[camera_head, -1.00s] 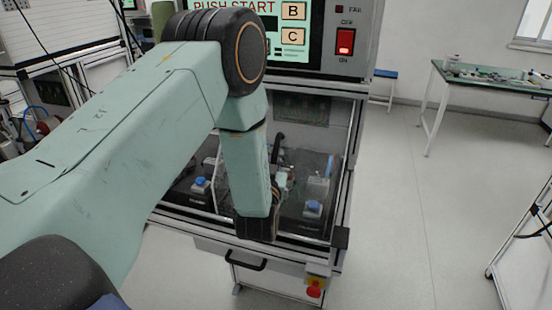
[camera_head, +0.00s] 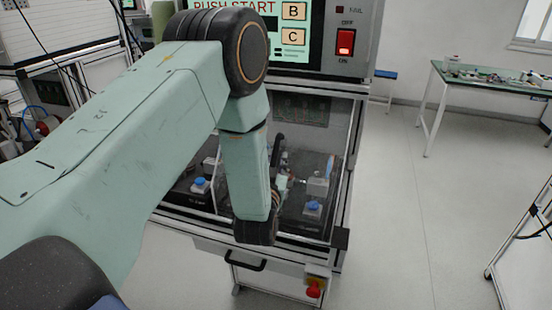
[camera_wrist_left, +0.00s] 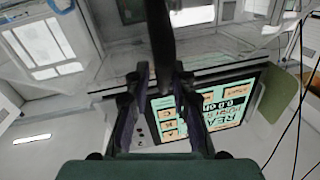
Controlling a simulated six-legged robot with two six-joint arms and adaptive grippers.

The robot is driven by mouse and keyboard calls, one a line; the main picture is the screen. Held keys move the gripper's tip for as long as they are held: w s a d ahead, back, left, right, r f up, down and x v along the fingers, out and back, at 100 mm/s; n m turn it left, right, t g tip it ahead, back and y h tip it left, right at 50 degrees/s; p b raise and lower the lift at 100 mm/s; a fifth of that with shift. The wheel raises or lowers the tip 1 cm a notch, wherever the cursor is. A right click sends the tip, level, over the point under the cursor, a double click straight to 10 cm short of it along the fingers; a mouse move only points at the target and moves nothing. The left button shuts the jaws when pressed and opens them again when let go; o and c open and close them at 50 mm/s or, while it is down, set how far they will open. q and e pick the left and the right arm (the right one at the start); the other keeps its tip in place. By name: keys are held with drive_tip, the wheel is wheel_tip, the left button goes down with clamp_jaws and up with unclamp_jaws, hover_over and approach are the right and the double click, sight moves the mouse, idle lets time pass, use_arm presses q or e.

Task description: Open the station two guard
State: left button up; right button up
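The station guard (camera_head: 338,172) is a clear panelled cover in a metal frame below the control screen. In the head view it looks closed, with blue buttons (camera_head: 312,207) showing through it. A black handle (camera_head: 277,150) stands up at its middle, partly behind my left arm. In the left wrist view a dark bar (camera_wrist_left: 161,35), which looks like this handle, runs down between the fingers of my left gripper (camera_wrist_left: 164,75). The fingers stand apart on either side of it; firm contact does not show. In the head view my wrist hides most of that gripper. My right gripper is not in view.
The control screen (camera_head: 290,50) is above the guard, with a lit red switch (camera_head: 345,42) beside it. A red stop button (camera_head: 314,290) is low at the front. A green-topped table (camera_head: 490,80) stands at the right. The floor between is clear.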

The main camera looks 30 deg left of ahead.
use_arm(q)
drive_tip(key=v, duration=1.1)
drive_tip(key=shift+s, duration=0.15)
